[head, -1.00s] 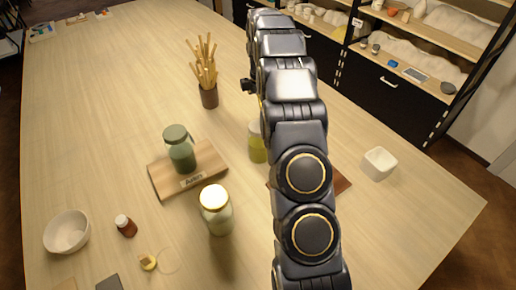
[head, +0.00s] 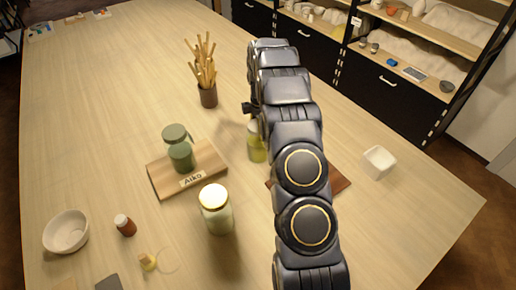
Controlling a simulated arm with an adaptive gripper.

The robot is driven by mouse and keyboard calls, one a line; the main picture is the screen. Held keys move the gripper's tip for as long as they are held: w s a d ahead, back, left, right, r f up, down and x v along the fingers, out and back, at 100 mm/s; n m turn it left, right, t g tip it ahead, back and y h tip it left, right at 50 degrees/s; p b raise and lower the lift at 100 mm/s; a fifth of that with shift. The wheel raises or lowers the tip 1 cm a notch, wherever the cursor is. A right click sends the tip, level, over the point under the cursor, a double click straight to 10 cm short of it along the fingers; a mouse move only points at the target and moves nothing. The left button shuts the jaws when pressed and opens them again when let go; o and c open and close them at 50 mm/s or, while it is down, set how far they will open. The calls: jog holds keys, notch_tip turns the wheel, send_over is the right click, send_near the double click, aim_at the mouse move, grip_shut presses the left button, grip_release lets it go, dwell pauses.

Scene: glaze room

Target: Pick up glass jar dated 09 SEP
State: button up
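Three jars stand on the table, and I can read no date on any of them. A green jar (head: 180,152) stands on a wooden board labelled "Aiko". A pale glass jar with a yellowish lid (head: 217,213) stands upright in front of the board. A yellow-green jar (head: 256,150) stands beside my arm and is partly hidden by it. My gripper is mostly hidden behind my own arm links; a small dark part (head: 249,107) shows at the arm's left side, above the yellow-green jar. I cannot see its fingertips or whether it touches anything.
The wooden board (head: 160,183) lies left of my arm. A brown cup with sticks (head: 208,96) stands behind. A white bowl (head: 66,231), small brown bottle (head: 125,225) and yellow item (head: 148,261) are front left. A white square cup (head: 378,162) is right.

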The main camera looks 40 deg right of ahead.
jog(key=shift+c, duration=1)
jog(key=shift+r, duration=0.15)
